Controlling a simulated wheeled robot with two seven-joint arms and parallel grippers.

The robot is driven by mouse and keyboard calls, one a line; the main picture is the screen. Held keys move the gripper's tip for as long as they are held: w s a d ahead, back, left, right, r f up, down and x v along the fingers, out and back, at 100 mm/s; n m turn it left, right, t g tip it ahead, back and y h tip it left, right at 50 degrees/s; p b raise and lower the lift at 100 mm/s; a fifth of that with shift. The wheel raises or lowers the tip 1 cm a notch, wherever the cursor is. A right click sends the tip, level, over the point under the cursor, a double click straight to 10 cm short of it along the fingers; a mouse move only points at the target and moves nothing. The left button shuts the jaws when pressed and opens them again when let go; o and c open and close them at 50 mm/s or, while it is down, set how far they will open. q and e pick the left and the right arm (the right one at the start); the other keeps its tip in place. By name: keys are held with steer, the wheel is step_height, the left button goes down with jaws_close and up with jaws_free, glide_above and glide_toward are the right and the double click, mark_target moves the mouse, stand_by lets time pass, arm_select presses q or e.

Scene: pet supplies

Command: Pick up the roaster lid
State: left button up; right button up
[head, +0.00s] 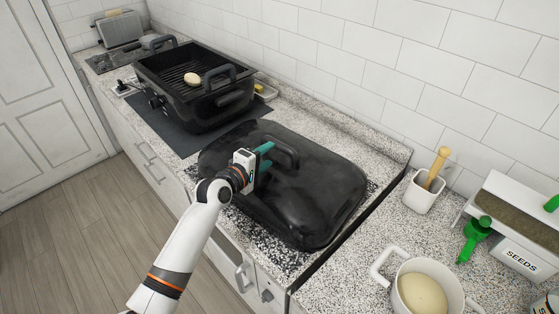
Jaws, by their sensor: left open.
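The roaster lid (315,197) is a large black domed cover with a loop handle (283,152) on top. It lies on the speckled counter in the middle of the head view. My left gripper (266,157) is open, with its teal fingers at the left side of the handle. I cannot tell whether the fingers touch the handle. The black roaster (205,112) stands uncovered behind the lid, with a rack and a pale oval item (192,79) inside. My right gripper is not in view.
A white pot (382,270) with a pale round item stands at the front right. A white holder (419,197) with a wooden-handled tool, a green scoop (473,239) and a seeds box (517,254) stand to the right. A toaster (119,29) is at the back. A tiled wall borders the counter.

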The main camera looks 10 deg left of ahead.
mark_target(279, 147)
arm_select(q)
steer(key=shift+p+x, duration=0.6)
steer(key=shift+x, duration=2.1)
steer(key=shift+s+d+f, duration=0.1)
steer(key=shift+d, duration=0.1)
steer(key=shift+s, duration=0.1)
jaws_close()
steer(key=shift+r, duration=0.25)
